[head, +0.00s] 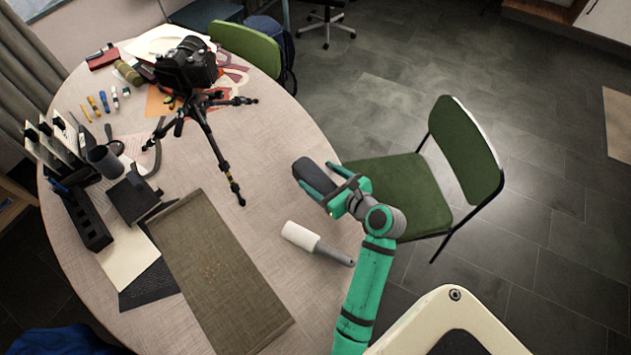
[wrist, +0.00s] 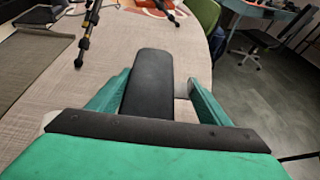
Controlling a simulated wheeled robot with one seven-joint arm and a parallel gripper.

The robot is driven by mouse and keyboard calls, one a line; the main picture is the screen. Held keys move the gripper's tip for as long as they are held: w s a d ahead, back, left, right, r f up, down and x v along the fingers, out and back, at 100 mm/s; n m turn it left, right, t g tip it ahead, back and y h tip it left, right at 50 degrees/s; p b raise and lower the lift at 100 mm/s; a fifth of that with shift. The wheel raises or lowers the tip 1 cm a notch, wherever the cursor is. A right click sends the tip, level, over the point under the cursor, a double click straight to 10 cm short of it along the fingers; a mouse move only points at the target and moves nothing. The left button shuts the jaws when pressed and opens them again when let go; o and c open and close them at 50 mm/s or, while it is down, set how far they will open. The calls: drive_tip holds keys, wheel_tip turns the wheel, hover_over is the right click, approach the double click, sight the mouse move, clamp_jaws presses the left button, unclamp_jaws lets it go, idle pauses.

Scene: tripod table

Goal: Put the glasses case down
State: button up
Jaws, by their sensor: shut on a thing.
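The glasses case (head: 309,173) is a dark, rounded, elongated box. My gripper (head: 317,182) is shut on it, with one green finger on each side, near the right edge of the round table (head: 262,190). In the wrist view the case (wrist: 150,80) points forward between the fingers of my gripper (wrist: 155,95), over the tabletop. Its near end is hidden behind the gripper body. I cannot tell whether the case touches the table.
A lint roller (head: 302,236) lies just below my gripper. A camera (head: 186,66) on a tripod (head: 208,135) stands to the left. A brown mat (head: 215,270) lies at lower left. A green chair (head: 400,190) stands close to the table's right edge. Bare tabletop lies left of the case.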

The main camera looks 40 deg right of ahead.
drive_tip(key=shift+w+f, duration=0.9)
drive_tip(key=shift+f, duration=0.15)
drive_tip(key=shift+w+f, duration=0.1)
drive_tip(key=shift+f, duration=1.55)
drive_tip(key=o, duration=1.2)
drive_tip(key=shift+f, duration=0.1)
drive_tip(key=v, duration=1.2)
